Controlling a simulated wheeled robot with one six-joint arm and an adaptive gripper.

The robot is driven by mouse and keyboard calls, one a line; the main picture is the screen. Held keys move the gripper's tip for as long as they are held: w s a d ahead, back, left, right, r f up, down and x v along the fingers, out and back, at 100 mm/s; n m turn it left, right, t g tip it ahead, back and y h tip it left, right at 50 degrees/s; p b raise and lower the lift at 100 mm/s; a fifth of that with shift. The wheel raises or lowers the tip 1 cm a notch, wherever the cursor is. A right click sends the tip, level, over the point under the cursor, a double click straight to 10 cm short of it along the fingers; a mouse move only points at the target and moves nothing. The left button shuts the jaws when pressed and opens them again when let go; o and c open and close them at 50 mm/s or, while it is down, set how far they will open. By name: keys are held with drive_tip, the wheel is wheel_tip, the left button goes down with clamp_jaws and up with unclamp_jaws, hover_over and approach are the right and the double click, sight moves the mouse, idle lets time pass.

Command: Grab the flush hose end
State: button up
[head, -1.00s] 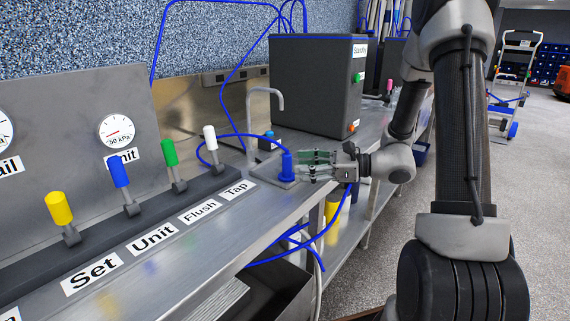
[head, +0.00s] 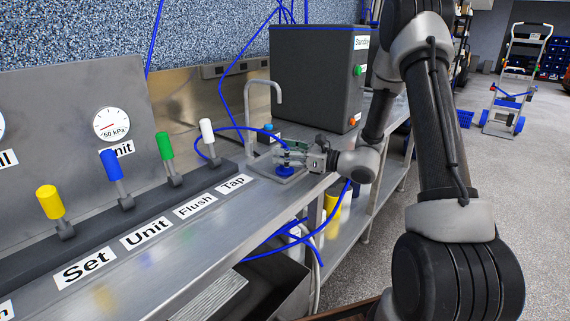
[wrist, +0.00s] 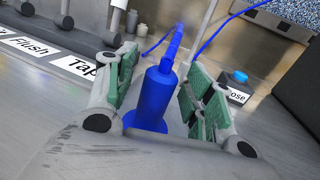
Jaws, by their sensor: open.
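The blue hose end (wrist: 157,92) stands upright at the middle of the wrist view, with a wider blue foot and a blue hose leaving its top. In the head view the hose end (head: 284,168) stands on a small plate on the bench, partly covered by the fingers. My gripper (wrist: 162,88) is open, with one green-padded finger on each side of the hose end. Gaps show between it and the pads in the wrist view. In the head view my gripper (head: 290,156) reaches in from the right, level with the hose end's upper part.
A block labelled "...ose" with a blue cap (wrist: 238,78) stands just right of the fingers. A bent tap spout (head: 262,92) and the dark Standby box (head: 312,85) rise behind. Yellow, blue, green and white levers (head: 166,146) line the bench at left. Blue hoses hang below the edge.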

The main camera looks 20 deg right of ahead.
clamp_jaws()
